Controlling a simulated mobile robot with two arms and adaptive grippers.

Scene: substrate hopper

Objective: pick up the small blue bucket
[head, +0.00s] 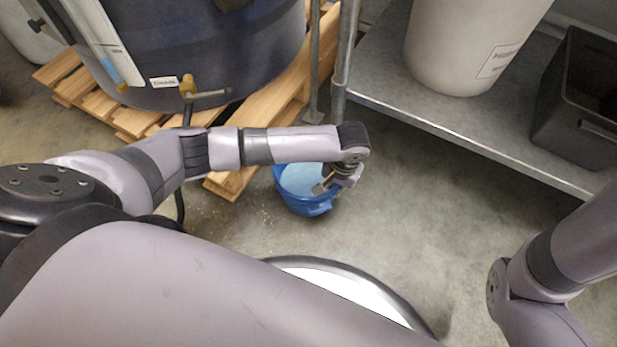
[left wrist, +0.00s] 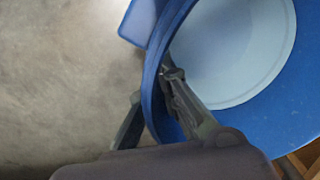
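The small blue bucket (head: 308,207) stands upright on the concrete floor beside the pallet. A pale blue round surface shows inside it; I cannot tell whether that is its bottom or contents. My left gripper (head: 326,187) is at the bucket's right rim. In the left wrist view, the fingers of my left gripper (left wrist: 151,92) straddle the bucket wall (left wrist: 153,75), one inside and one outside. The fingers look spread, with a small gap between the outer finger and the wall. My right gripper is out of view; only part of my right arm shows.
A large dark hopper (head: 215,60) with a valve (head: 188,88) stands on a wooden pallet (head: 290,88) behind the bucket. A metal shelf (head: 400,85) at right holds a white drum (head: 460,45) and a black crate (head: 575,125). The floor right of the bucket is clear.

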